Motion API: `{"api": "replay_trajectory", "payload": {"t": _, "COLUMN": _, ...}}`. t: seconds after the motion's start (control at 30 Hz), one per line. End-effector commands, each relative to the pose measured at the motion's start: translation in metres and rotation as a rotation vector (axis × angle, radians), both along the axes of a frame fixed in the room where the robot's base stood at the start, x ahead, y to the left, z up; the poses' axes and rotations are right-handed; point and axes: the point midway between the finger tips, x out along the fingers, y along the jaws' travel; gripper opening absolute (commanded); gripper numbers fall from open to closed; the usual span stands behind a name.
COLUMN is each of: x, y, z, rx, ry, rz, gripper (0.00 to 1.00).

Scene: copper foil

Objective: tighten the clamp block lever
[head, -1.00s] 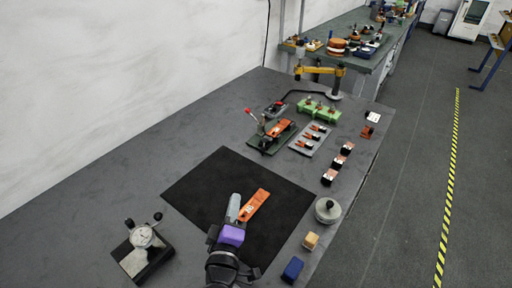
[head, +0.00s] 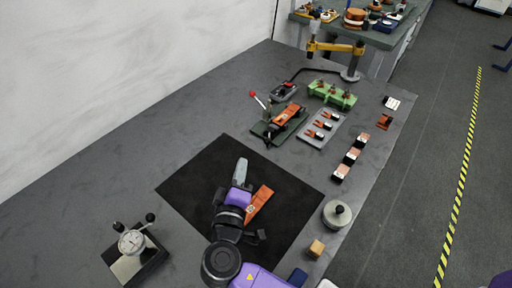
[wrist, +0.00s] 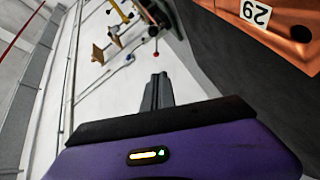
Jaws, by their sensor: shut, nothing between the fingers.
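The clamp block (head: 277,124) stands on the table beyond the mat. It has a dark green base with an orange strip (head: 287,115) lying across it. Its lever (head: 260,101) rises from the left end, tilted up to the left, with a red ball on its tip. My gripper (head: 240,168) is shut and empty over the black mat, well short of the clamp block. In the wrist view the closed fingers (wrist: 158,88) point away from the camera. A small red ball (wrist: 156,56) shows past them, likely the lever tip.
A dial gauge (head: 131,242) stands left, a round weight (head: 337,215) right. Behind are a grey tray (head: 320,130) and a green rack (head: 333,95).

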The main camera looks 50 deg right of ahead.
Motion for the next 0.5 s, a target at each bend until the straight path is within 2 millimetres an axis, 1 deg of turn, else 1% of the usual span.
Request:
{"api": "replay_trajectory", "payload": {"t": 0.17, "x": 0.01, "y": -0.015, "z": -0.001, "rx": -0.002, "ry": -0.001, "rz": -0.003, "gripper": 0.0}}
{"api": "replay_trajectory", "payload": {"t": 0.5, "x": 0.046, "y": -0.07, "z": -0.007, "rx": -0.001, "ry": -0.001, "rz": -0.005, "gripper": 0.0}}
